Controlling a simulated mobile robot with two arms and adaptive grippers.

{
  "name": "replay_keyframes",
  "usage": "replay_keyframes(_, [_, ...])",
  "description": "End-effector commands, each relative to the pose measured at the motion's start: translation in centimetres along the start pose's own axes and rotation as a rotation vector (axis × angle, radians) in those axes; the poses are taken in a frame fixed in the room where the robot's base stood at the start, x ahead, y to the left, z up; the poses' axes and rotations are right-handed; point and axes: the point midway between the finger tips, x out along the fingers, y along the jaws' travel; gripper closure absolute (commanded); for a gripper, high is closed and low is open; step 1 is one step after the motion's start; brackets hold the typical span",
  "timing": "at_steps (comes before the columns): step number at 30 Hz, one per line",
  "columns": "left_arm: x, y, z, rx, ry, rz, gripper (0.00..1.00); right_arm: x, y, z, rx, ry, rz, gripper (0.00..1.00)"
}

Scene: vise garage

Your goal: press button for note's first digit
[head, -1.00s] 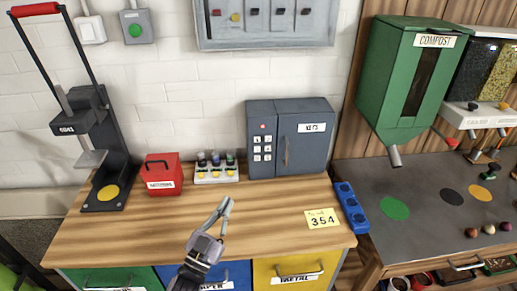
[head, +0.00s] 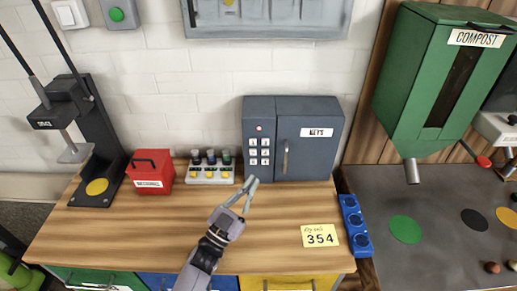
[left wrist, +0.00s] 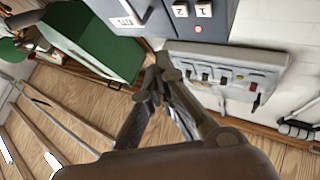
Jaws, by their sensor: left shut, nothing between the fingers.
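A grey key safe (head: 312,163) labelled KEYS stands at the back of the wooden bench. Its keypad (head: 259,152) has two columns of white buttons with a small red light above; the digits are too small to read in the head view. The left wrist view shows buttons marked 2 (left wrist: 180,10) and 1 (left wrist: 204,10). A yellow note (head: 320,236) reading 354 lies on the bench. My left gripper (head: 251,181) is shut and empty, its tips just below the keypad in the picture; contact is not visible. It also shows in the left wrist view (left wrist: 160,65).
A red box (head: 151,172) and a rack of small bottles (head: 211,174) stand left of the safe. A blue tray with round sockets (head: 355,226) lies at the bench's right edge. A green compost dispenser (head: 425,90) hangs at right.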

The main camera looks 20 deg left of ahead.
Motion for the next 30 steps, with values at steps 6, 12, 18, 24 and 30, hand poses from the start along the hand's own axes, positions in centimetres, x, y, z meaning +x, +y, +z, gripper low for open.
replay_keyframes(6, [0.0,0.0,0.0,0.0,0.0,0.0,1.0,-0.1,-0.6,2.3,0.0,-0.03,-0.008,0.6])
replay_keyframes(12, [0.9,-0.7,0.8,0.003,0.002,0.001,1.0,0.5,-0.9,3.0,0.0,-0.041,-0.01,0.6])
replay_keyframes(18, [2.8,-2.1,2.3,0.003,0.001,0.0,1.0,1.9,-0.7,1.7,0.0,-0.02,-0.007,0.6])
replay_keyframes(24, [4.6,-3.4,3.7,0.002,0.001,0.0,1.0,3.1,-0.6,1.4,0.0,-0.013,-0.006,0.6])
replay_keyframes(30, [5.8,-4.2,4.4,0.002,0.0,0.001,1.0,3.7,-0.6,1.6,0.0,-0.014,-0.006,0.6])
